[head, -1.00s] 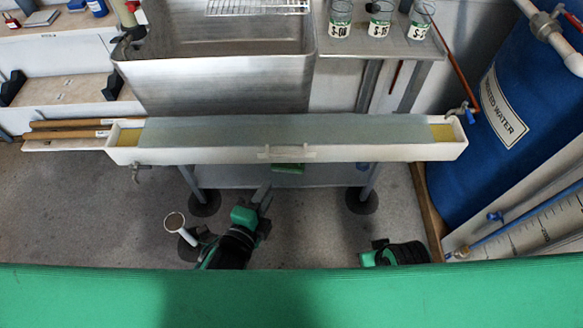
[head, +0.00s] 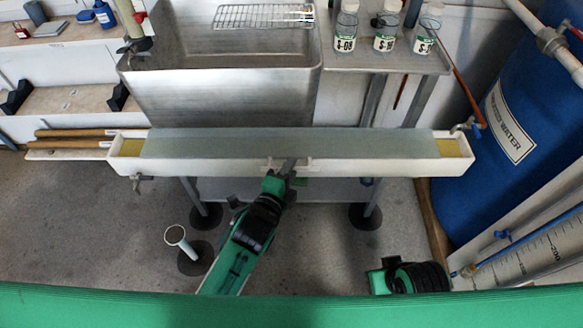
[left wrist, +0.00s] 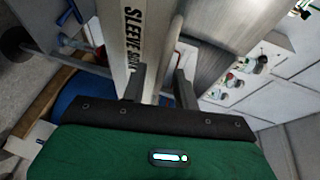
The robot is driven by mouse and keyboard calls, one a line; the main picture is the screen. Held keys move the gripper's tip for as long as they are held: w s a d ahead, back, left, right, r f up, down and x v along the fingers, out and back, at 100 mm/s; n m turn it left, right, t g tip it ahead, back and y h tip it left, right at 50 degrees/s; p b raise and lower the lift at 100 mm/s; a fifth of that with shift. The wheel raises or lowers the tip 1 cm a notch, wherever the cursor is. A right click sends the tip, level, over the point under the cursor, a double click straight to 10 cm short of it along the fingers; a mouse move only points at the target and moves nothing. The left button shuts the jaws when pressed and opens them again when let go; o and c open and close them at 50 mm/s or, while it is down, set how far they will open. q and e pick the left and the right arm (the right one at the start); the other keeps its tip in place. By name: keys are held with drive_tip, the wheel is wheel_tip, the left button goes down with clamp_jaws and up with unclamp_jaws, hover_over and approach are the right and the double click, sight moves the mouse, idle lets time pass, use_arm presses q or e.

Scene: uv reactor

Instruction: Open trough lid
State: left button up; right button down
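The long white trough (head: 220,170) lies across the picture in the head view, with a flat grey-green lid (head: 290,143) over most of its length. Yellow strips show at both uncovered ends. A pale handle (head: 306,163) is at the middle of the front edge. My left gripper (head: 289,166) is at this handle; its own arm hides part of it. In the left wrist view its two fingers (left wrist: 160,88) are spread apart, with the trough's pale lettered side (left wrist: 130,35) just beyond them. Contact with the handle cannot be told. My right gripper's fingers do not show.
A steel sink (head: 220,85) with a wire rack stands behind the trough. Several labelled bottles (head: 385,32) stand on a shelf at its right. A blue water barrel (head: 515,130) is at the right. A white pipe (head: 180,240) rises from the floor, front left.

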use_arm(q)
drive_tip(key=shift+w+d+f, duration=0.15)
drive_tip(key=shift+w+d, duration=0.1)
drive_tip(key=shift+w, duration=0.4)
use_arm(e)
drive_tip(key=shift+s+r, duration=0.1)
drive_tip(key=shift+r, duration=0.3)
use_arm(q)
clamp_jaws()
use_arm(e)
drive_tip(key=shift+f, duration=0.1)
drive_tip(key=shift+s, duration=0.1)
